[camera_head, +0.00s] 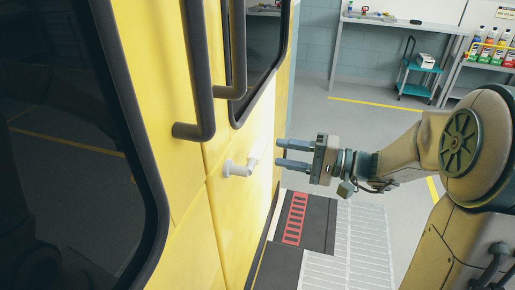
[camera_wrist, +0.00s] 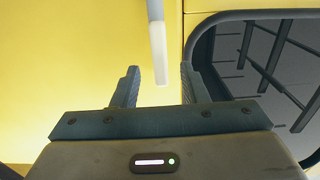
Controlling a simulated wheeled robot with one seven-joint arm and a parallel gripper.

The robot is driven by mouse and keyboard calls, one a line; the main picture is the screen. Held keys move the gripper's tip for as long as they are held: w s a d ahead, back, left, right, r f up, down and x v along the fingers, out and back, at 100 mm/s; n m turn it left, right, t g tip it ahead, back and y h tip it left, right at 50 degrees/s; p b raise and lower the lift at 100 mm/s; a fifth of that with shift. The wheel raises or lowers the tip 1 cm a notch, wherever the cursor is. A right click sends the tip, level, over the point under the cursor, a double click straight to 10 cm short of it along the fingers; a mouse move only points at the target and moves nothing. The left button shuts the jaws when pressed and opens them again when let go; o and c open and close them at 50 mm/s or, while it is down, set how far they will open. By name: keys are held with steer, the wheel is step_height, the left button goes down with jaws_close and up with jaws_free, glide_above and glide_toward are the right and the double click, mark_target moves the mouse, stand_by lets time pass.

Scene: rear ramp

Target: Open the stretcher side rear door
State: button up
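The yellow rear door (camera_head: 240,225) with a dark window fills the left and middle of the head view. Its white lever handle (camera_head: 238,169) sticks out from the yellow panel below the black grab bars. My gripper (camera_head: 278,153) is open and empty, just right of the handle, with its fingers pointing left at the door. In the wrist view the handle (camera_wrist: 158,50) hangs down from the top, its end appearing between the two open fingers of my gripper (camera_wrist: 160,75). The fingers do not appear to touch it. The door looks shut.
Black grab bars (camera_head: 198,75) stand out from the yellow panels above the handle. A ramp (camera_head: 345,245) with a red grating lies below my gripper. A workbench (camera_head: 400,24), teal cart (camera_head: 418,77) and shelf of bottles stand at the back, with open floor before them.

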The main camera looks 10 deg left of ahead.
mark_target(265, 150)
steer(key=a, duration=0.5)
steer(key=w+a, duration=0.1)
steer(key=a, duration=0.1)
steer(key=shift+a, duration=0.15)
jaws_close()
